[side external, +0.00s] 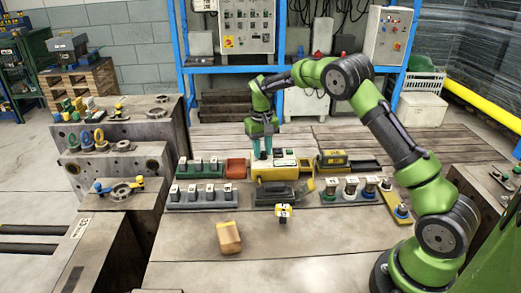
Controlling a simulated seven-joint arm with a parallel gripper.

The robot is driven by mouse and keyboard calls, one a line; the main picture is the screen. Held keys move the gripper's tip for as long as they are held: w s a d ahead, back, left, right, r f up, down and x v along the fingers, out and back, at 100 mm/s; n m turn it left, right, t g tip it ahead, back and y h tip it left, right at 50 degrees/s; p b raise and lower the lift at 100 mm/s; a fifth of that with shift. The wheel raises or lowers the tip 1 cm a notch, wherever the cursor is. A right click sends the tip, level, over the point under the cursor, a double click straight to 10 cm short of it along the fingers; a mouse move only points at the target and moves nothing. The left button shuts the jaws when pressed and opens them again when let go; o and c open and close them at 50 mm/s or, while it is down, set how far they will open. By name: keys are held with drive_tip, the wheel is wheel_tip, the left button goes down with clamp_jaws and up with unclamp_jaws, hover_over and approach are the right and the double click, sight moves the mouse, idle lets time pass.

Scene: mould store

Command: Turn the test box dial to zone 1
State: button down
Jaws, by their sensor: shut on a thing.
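The test box (272,174) is a yellow box with a pale top panel, in the middle of the wooden bench. My gripper (263,155) points straight down at the left part of its top, with teal fingers. The fingers are shut on the dial there. The dial itself is too small and too covered by the fingers to make out. The zone marks and the dial's setting cannot be read from this view.
Left of the box are rows of grey-topped parts (200,193) and a red-brown tray (236,168). Capped cylinders (352,187) stand right. The front bench is mostly clear.

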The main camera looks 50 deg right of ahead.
drive_tip(key=shift+m, duration=0.6)
drive_tip(key=c, duration=0.8)
unclamp_jaws()
drive_tip(key=shift+c, duration=0.2)
wheel_tip(320, 180, up, 17)
drive_tip(key=shift+a, duration=0.2)
drive_tip(key=shift+w, duration=0.1)
